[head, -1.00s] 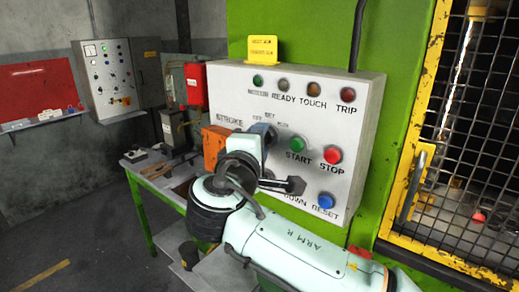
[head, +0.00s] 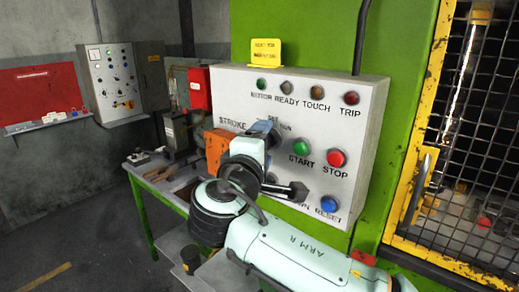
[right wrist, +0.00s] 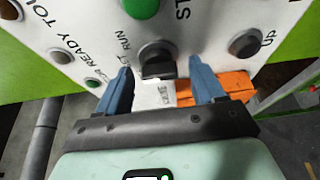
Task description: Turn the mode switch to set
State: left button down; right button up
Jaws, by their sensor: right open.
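The mode switch is a black knob (right wrist: 157,62) on the white control panel (head: 225,85). It shows in the right wrist view with a RUN label to its left. My right gripper (right wrist: 160,67) is open, with one blue finger on each side of the knob; I cannot tell whether either touches it. The knob's pointing direction is not clear. My left gripper is not in view.
Green START (head: 301,147) and red STOP (head: 336,158) buttons lie right of the switch. A blue RESET button (head: 329,203) is below them. An orange block (head: 216,150) juts out at the panel's left edge. A yellow-framed mesh guard (head: 470,150) stands at the right.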

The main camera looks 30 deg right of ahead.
jog(key=b+v, duration=0.1)
jog(key=v, duration=1.2)
jog(key=shift+s, duration=0.15)
jog(key=shift+a, duration=0.1)
